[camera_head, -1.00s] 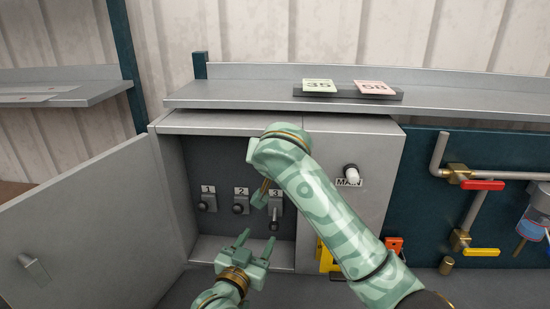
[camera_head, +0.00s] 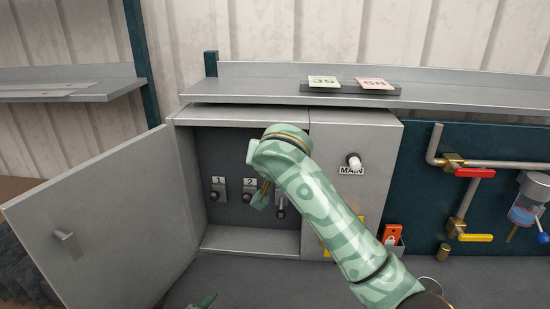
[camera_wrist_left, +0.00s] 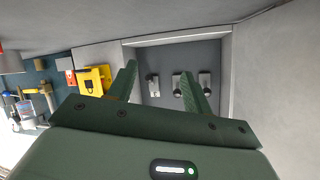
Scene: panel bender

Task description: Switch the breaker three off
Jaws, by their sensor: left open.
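Breaker three (camera_head: 281,211) is the rightmost switch in the open grey cabinet. Its lever hangs down, with the knob lower than those of breaker one (camera_head: 214,195) and breaker two (camera_head: 247,197). My right arm hides its label and upper part. My right gripper (camera_head: 261,196) is in front of the panel between breakers two and three; contact cannot be told. My left gripper (camera_head: 203,301) barely shows at the bottom edge, below the cabinet. In the left wrist view, which looks upside down, its fingers (camera_wrist_left: 162,82) are apart and empty, with breaker three (camera_wrist_left: 153,86) beyond, between them.
The cabinet door (camera_head: 110,225) stands open at the left. The MAIN switch (camera_head: 354,160) is on the closed right panel. A shelf (camera_head: 270,95) overhangs the cabinet. Pipes with a red valve handle (camera_head: 474,173) and a yellow one (camera_head: 475,237) are at the right.

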